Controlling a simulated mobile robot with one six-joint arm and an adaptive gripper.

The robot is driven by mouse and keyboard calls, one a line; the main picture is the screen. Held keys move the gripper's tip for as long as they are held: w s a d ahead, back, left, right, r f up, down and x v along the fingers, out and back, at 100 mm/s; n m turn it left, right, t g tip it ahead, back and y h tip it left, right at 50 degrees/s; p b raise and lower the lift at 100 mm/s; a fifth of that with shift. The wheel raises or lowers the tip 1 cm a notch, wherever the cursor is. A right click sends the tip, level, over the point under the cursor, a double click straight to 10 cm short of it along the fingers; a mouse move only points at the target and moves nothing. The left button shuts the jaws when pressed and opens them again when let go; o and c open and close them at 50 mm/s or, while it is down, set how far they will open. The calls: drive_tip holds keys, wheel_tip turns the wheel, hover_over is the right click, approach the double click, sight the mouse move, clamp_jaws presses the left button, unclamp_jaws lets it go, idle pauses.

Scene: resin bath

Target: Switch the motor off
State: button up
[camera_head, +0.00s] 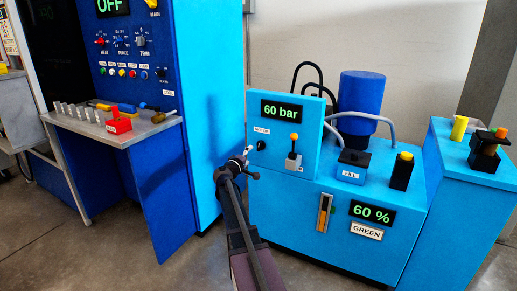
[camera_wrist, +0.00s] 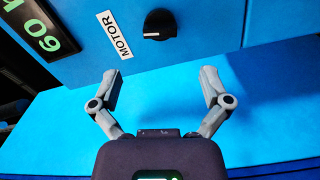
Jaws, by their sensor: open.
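The motor knob (camera_wrist: 160,24) is a round black knob with a white pointer line, beside a white label reading MOTOR (camera_wrist: 119,35) in the wrist view. In the head view the knob (camera_head: 262,145) sits on the blue panel under the display reading 60 bar (camera_head: 283,110). My gripper (camera_wrist: 160,84) is open and empty, its two fingers spread apart. The knob lies beyond the fingertips, roughly centred between them, and is not touched.
A lever with an orange top (camera_head: 293,145) stands right of the knob. A blue motor cylinder (camera_head: 361,100), a FILL box (camera_head: 352,166) and a 60 % display (camera_head: 372,214) are on the light-blue unit. A tall blue cabinet with a grey shelf (camera_head: 150,127) stands left.

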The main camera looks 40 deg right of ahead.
sight(258, 147)
drive_tip(key=x, duration=0.8)
drive_tip(key=shift+w+d, duration=0.15)
drive_tip(key=shift+d, duration=0.2)
drive_tip(key=c, duration=1.2)
